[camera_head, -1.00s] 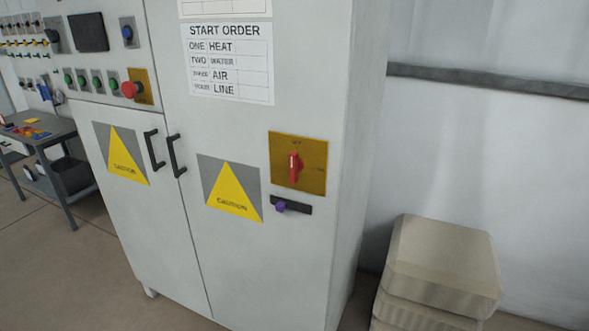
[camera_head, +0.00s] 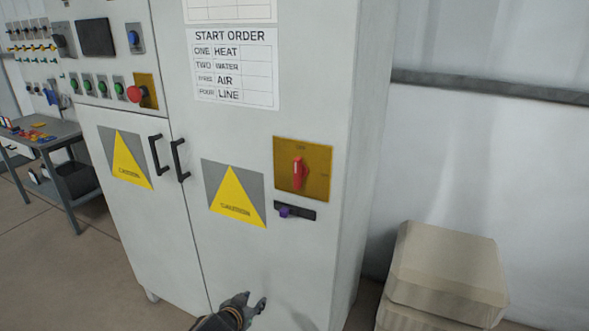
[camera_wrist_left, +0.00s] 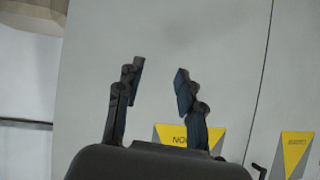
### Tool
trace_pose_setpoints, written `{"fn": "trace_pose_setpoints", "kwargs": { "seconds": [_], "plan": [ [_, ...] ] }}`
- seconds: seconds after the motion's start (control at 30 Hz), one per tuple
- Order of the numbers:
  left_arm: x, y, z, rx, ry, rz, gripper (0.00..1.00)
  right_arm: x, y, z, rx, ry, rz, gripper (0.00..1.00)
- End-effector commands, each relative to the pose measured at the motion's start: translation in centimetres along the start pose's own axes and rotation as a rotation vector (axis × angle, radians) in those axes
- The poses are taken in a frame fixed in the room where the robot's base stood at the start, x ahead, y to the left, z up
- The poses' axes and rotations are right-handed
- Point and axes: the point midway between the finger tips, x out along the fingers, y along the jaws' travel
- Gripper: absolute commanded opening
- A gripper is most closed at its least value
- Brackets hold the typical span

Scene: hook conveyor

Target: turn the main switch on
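The main switch is a red rotary handle (camera_head: 299,172) on a yellow square plate (camera_head: 318,158), on the right door of the grey cabinet. The handle stands roughly upright. A small purple knob (camera_head: 286,212) on a dark strip sits just below the plate. My left gripper (camera_head: 262,303) is low in front of the cabinet door, well below the switch and apart from it. In the left wrist view its two fingers (camera_wrist_left: 159,85) are spread with nothing between them. The switch does not show in the left wrist view. My right gripper is not in view.
The cabinet (camera_head: 250,262) has two black door handles (camera_head: 180,160) and caution signs. A red emergency button (camera_head: 135,94) is on the upper left panel. Stacked beige boxes (camera_head: 447,265) stand on the floor to the right. A grey table (camera_head: 52,132) is at far left.

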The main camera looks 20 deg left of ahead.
Motion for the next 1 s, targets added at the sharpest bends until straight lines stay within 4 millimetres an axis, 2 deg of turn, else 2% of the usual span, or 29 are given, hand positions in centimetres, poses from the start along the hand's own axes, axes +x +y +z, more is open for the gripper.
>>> {"fn": "trace_pose_setpoints", "kwargs": {
  "seconds": [0.03, 0.1, 0.2, 0.3, 0.43, 0.5, 0.57, 0.77, 1.0],
  "plan": [
    [-1.6, -0.2, -6.2, -0.007, 0.098, 0.006, 0.38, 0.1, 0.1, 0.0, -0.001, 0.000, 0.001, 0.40],
    [-4.7, 0.0, -13.4, -0.023, 0.217, 0.019, 0.38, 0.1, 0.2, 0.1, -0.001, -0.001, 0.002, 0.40],
    [-10.1, 0.8, -21.5, -0.039, 0.365, 0.049, 0.38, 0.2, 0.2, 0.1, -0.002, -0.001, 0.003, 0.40],
    [-15.1, 1.9, -26.7, -0.048, 0.476, 0.081, 0.38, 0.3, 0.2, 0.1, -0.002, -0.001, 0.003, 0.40],
    [-19.3, 2.9, -29.9, -0.052, 0.559, 0.110, 0.38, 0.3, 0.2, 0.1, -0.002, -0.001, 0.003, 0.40],
    [-20.3, 3.1, -30.7, -0.054, 0.579, 0.119, 0.38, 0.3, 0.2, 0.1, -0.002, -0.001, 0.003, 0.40],
    [-20.4, 3.2, -31.1, -0.055, 0.585, 0.121, 0.38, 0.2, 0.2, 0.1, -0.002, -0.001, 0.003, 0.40],
    [-18.4, 3.4, -32.9, -0.055, 0.586, 0.120, 0.38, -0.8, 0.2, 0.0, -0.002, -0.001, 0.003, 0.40],
    [-14.0, 3.9, -35.8, -0.055, 0.585, 0.119, 0.38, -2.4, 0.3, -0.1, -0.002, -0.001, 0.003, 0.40]
  ]
}}
